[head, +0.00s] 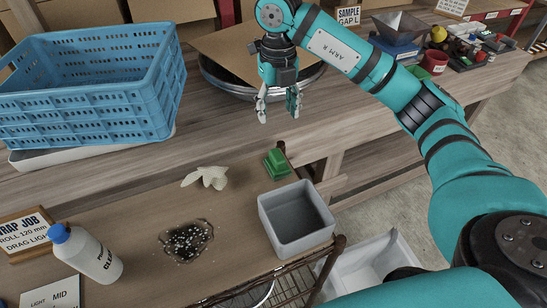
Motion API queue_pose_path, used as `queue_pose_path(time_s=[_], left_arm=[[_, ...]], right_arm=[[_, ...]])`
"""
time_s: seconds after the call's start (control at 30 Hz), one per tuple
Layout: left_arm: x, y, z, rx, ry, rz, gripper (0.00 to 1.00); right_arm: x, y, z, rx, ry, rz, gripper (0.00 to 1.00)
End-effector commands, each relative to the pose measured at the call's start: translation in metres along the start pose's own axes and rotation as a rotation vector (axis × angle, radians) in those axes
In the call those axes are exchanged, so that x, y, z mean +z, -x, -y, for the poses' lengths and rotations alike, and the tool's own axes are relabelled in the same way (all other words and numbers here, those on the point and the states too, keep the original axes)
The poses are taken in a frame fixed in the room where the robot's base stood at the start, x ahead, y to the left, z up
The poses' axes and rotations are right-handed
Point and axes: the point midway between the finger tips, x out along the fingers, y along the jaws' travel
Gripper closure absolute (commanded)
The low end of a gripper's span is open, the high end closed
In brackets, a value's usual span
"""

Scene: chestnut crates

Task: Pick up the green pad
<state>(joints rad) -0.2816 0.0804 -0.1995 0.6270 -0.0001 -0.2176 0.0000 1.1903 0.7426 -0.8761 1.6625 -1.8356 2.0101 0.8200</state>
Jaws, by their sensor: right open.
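The green pad (276,165) lies on the brown bench top, near its right edge, behind the grey bin. My right gripper (278,108) is open and empty, pointing down. In the picture it is above the green pad and apart from it. My right arm comes in from the right side. My left gripper does not show.
A grey bin (265,222) stands in front of the pad. A cream glove (206,178), a dark speckled patch (186,240) and a cleaner bottle (88,254) are to the left. A blue crate (90,112) stands back left. A cardboard sheet (225,45) lies behind the gripper.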

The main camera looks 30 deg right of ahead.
Motion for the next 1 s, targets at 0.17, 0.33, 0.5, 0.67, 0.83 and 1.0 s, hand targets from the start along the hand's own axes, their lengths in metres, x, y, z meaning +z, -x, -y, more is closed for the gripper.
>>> queue_pose_path(time_s=[0.17, 0.33, 0.5, 0.67, 0.83, 1.0], left_arm=[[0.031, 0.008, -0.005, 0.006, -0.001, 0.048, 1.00], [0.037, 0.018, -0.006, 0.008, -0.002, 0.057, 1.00], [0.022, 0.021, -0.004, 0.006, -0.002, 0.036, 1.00], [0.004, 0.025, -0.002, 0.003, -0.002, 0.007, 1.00], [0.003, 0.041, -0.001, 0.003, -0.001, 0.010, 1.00], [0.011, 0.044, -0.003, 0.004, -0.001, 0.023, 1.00]], right_arm=[[-0.002, -0.038, 0.000, 0.000, -0.001, -0.007, 0.44], [-0.002, -0.074, 0.000, 0.000, 0.000, -0.006, 0.44], [-0.001, -0.095, -0.001, 0.002, 0.001, -0.003, 0.44], [-0.002, -0.104, -0.001, 0.001, 0.001, -0.003, 0.44], [-0.008, -0.127, -0.004, 0.001, 0.000, -0.006, 0.44], [-0.007, -0.148, -0.003, 0.001, 0.001, -0.002, 0.44]])
